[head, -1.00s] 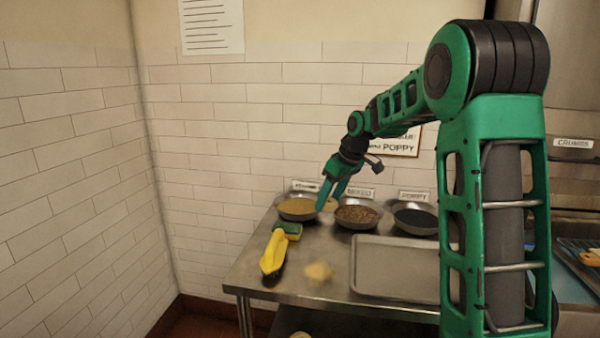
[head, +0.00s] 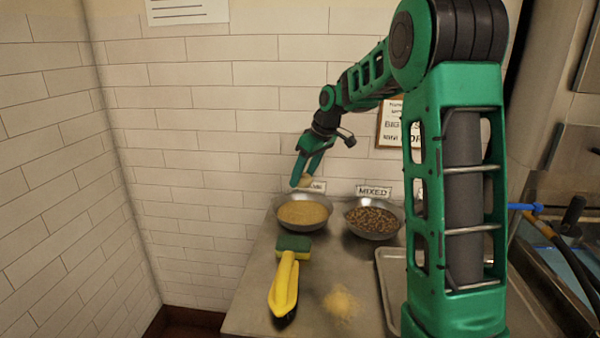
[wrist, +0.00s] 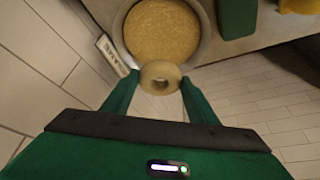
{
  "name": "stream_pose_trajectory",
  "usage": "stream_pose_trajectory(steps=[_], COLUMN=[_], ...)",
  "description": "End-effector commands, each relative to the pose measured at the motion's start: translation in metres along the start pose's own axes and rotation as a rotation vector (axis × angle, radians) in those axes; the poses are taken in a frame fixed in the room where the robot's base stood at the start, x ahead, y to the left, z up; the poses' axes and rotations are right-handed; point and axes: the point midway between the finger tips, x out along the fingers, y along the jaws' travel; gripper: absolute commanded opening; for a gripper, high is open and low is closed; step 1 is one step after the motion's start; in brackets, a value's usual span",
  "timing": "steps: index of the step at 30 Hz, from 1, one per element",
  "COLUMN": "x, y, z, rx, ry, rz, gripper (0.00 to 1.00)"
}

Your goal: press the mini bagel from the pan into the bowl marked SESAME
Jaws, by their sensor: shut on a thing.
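My gripper (wrist: 160,84) is shut on the mini bagel (wrist: 161,76), a pale ring held between the fingertips. In the head view my gripper (head: 303,183) points down just above the back rim of the left bowl, with the bagel small and partly hidden at its tips. That metal bowl (head: 329,207) is filled with tan sesame seeds; it also shows in the wrist view (wrist: 205,42), beyond the bagel. Its label (head: 317,187) is partly covered by the gripper. The bagel appears raised near the rim, apart from the seeds.
The MIXED bowl (head: 372,237) stands to the right. A small tan pile (head: 342,303) and a metal tray (head: 388,262) are on the steel table. A tiled wall (head: 240,130) stands close behind.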

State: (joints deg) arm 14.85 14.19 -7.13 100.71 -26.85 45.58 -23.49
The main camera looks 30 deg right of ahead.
Motion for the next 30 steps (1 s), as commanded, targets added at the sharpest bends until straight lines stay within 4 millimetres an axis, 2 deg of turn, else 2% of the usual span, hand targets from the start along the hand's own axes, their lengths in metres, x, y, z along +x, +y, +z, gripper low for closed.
stream_pose_trajectory(steps=[24,30], x=[0.071,0.084], y=[0.006,0.007], z=[0.035,0.039], rx=[0.010,0.008], ry=[-0.002,0.000], rz=[0.002,0.003], gripper=[0.31,0.31])
